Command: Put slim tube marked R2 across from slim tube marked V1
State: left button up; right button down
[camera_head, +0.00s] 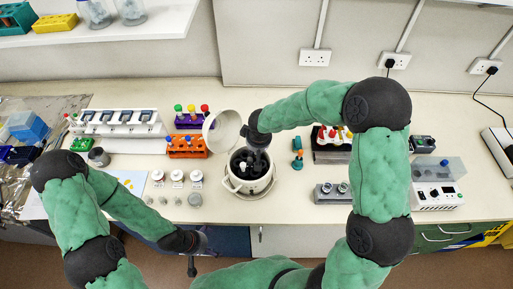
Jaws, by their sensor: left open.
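A white round centrifuge (231,184) stands mid-bench with its pale lid (222,132) open and a dark interior. My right gripper (251,163) reaches down over the opening; its fingers blend with the dark rotor, so its state and any tube there cannot be made out. Marks R2 and V1 are too small to read. My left gripper (191,267) is open and empty, low before the bench's front edge.
A white pipette stand (118,122) is at left. Several small jars (178,177) stand left of the centrifuge. A dark rack (330,155) with coloured caps and a grey block (330,197) stand right of it. A white device (436,197) is farther right.

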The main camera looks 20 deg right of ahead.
jog(key=c, duration=1.1)
grip_release()
jog(key=shift+o, duration=0.2)
jog(key=v, duration=1.2)
